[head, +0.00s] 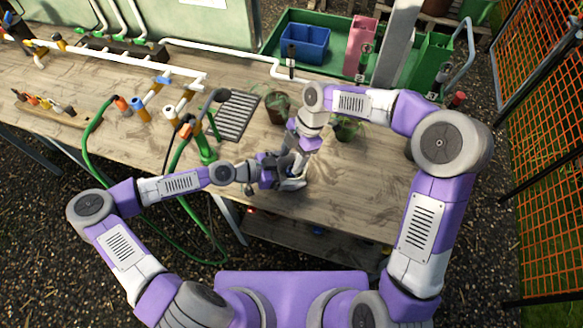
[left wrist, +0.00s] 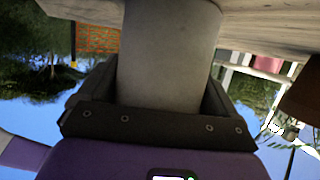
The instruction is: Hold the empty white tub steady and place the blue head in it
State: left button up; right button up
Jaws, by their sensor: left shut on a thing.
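The white tub (head: 293,184) stands near the front edge of the wooden table and is mostly covered by my grippers in the head view. In the left wrist view the tub (left wrist: 170,55) fills the space between two dark fingers and looks pale grey. My left gripper (head: 277,174) is shut on its side. My right gripper (head: 298,157) points down just above the tub. Its fingertips are hidden, so I cannot tell if it is open or holds something. I cannot make out the blue head or the inside of the tub.
Potted plants (head: 277,106) stand behind my grippers. A dark slatted grate (head: 238,115) lies to the left. White pipes with coloured fittings (head: 140,72) and a green hose (head: 91,145) take up the left. A green tray (head: 335,62) with a blue bin (head: 304,42) is at the back.

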jog(key=v, duration=1.2)
jog(key=shift+w, duration=0.1)
pick_arm(q)
jog(key=o, duration=0.7)
